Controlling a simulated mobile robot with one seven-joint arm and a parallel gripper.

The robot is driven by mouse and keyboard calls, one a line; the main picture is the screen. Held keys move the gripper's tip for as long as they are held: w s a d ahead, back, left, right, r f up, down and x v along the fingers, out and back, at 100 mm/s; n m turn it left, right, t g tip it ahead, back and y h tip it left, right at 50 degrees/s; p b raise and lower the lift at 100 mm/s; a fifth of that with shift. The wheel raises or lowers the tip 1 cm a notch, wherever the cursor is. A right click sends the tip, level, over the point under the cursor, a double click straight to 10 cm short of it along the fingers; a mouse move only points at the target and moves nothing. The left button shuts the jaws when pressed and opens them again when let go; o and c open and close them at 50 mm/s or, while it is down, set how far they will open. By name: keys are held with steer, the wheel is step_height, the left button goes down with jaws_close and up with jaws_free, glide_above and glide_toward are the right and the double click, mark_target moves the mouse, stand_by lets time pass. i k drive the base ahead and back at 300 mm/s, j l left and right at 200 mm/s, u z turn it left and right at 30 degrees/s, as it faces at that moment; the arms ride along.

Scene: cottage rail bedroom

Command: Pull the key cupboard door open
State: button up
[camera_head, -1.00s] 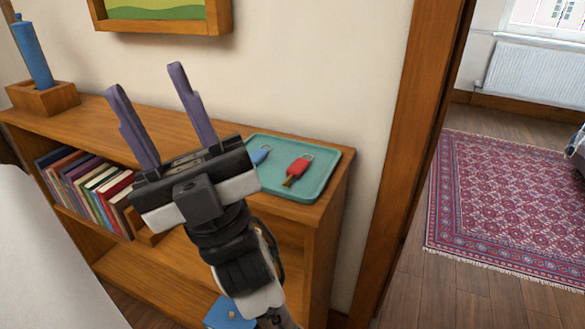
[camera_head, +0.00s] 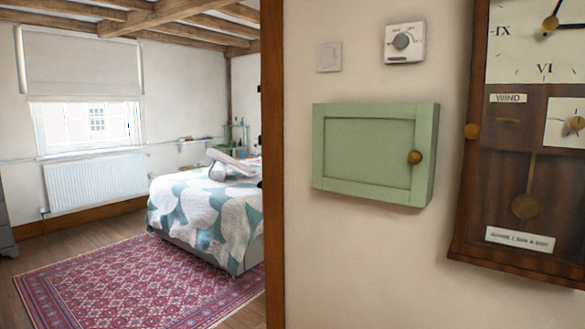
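A green key cupboard (camera_head: 375,152) hangs on the cream wall, right of the wooden door post. Its framed door looks shut. A round brass knob (camera_head: 415,157) sits on the door near its right edge. My gripper is not in this view, so its place relative to the cupboard does not show.
A light switch (camera_head: 329,57) and a white thermostat (camera_head: 404,43) are above the cupboard. A wooden pendulum clock (camera_head: 522,180) hangs close on the right. Left of the post (camera_head: 273,165), a bedroom shows a bed (camera_head: 207,205), a patterned rug (camera_head: 135,284) and a radiator (camera_head: 95,182).

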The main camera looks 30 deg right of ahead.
mark_target(386, 152)
steer(key=z, duration=1.2)
